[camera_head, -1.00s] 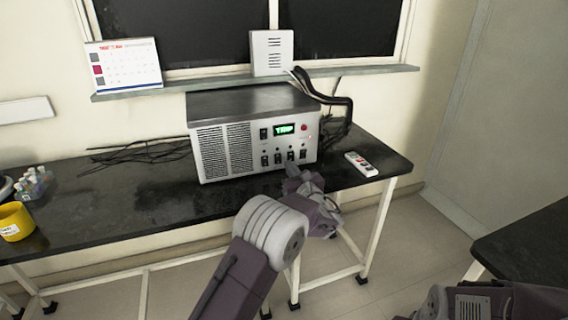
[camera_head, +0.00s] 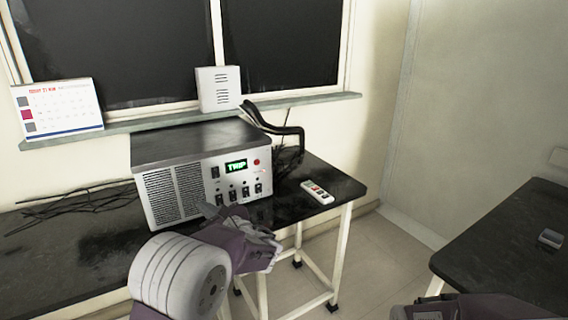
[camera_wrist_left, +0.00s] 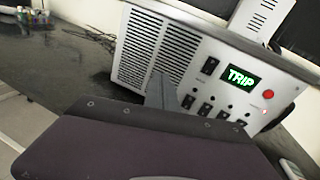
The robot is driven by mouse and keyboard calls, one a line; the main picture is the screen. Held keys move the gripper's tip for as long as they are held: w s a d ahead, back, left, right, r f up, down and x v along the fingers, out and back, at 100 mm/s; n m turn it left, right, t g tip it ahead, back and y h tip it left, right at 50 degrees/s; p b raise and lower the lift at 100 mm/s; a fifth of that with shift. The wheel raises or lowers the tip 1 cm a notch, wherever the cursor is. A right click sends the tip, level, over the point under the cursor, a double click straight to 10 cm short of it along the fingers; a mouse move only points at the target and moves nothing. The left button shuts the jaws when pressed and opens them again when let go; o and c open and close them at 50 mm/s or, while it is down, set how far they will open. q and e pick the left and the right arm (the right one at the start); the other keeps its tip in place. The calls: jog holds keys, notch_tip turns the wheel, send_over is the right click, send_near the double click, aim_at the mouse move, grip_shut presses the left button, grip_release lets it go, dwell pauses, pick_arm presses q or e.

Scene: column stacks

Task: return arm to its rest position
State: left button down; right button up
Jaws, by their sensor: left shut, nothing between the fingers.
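My left arm comes in from the bottom of the head view. Its gripper (camera_head: 212,211) is shut and empty, in front of the grey power unit (camera_head: 172,192). In the left wrist view the closed finger (camera_wrist_left: 160,90) points at the unit's front panel, left of the switches; I cannot tell how wide the gap is. The unit's green display (camera_head: 236,166) reads TRIP, and it shows large in the wrist view (camera_wrist_left: 241,77).
A white remote (camera_head: 317,192) lies on the black bench (camera_head: 85,255), right of the unit. Black cables (camera_head: 275,122) rise behind the unit. A calendar (camera_head: 58,108) and a white box (camera_head: 218,89) stand on the window sill. Another dark table (camera_head: 510,240) is at right, with open floor between.

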pick_arm(q)
jog(key=s+a+f+n+g+h, duration=0.1)
jog(key=s+a+f+n+g, duration=0.25)
jog(key=s, duration=0.35)
jog(key=s+a+f+n+g+h, duration=0.2)
jog(key=s+f+n+g, duration=0.1)
jog(key=s+f, duration=0.25)
jog(key=s+a+f+n+g+h, duration=0.1)
jog(key=s+a+f+n+g, duration=0.2)
jog(key=s, duration=0.4)
jog(key=s+d+f+n+g+h, duration=0.1)
jog(key=s+d+f+n+h, duration=0.4)
jog(key=d+n, duration=0.25)
jog(key=s+d+f+n+h, duration=0.4)
jog(key=s+d+f+n, duration=0.15)
jog(key=d, duration=0.25)
notch_tip(320, 180, up, 22)
jog(key=w+d+n+p, duration=0.1)
jog(key=n+p, duration=0.1)
jog(key=p, duration=1.9)
jog(key=shift+w+f+n, duration=0.1)
jog(key=shift+n, duration=0.15)
